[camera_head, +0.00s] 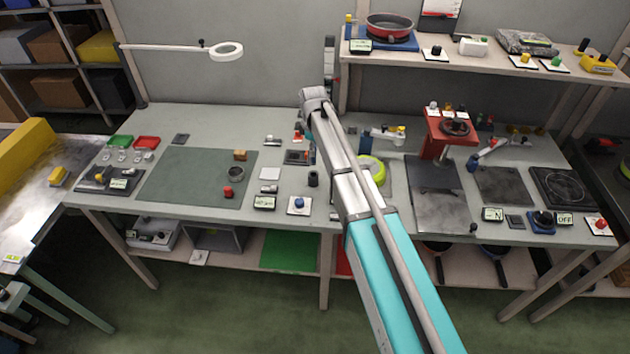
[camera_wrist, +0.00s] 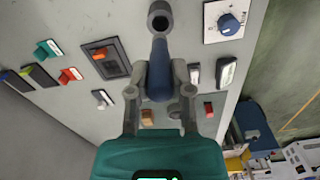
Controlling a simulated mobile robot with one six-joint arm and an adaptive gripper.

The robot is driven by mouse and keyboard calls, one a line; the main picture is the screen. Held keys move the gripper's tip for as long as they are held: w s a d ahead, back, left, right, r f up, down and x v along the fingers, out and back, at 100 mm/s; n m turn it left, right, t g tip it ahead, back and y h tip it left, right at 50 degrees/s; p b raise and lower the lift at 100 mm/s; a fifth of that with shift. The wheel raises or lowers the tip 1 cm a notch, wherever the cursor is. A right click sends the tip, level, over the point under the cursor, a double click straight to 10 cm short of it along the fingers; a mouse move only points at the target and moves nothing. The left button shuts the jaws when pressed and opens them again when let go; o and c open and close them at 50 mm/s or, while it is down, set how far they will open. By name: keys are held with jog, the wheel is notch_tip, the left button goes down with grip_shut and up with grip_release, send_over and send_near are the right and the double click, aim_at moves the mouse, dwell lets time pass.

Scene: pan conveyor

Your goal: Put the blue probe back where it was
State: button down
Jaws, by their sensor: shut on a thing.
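The blue probe (camera_wrist: 159,75) is dark blue and sits between the fingers of my gripper (camera_wrist: 160,92) in the wrist view. My gripper is shut on it, and its narrow upper end points to the top of the picture. A dark round holder with an open mouth (camera_wrist: 160,15) is just beyond that end; I cannot tell whether the two touch. In the head view a small dark cup (camera_head: 313,179) stands on the bench and looks like the same holder.
A blue knob on a white plate (camera_wrist: 229,22) is right of the holder, also in the head view (camera_head: 299,204). A dark framed panel with a red switch (camera_wrist: 107,57) is at left. Small switches and blocks lie around. The green mat (camera_head: 180,178) is mostly clear.

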aim_at(313, 164)
jog(key=shift+r, duration=0.35)
jog(key=shift+f, duration=0.15)
jog(key=shift+f+b, duration=2.45)
jog(key=shift+b, duration=0.05)
notch_tip(313, 164, down, 5)
jog(key=b, duration=0.4)
jog(key=shift+r+b, duration=0.2)
jog(key=shift+b, duration=0.1)
jog(key=shift+f, duration=0.2)
jog(key=c, duration=0.5)
grip_release()
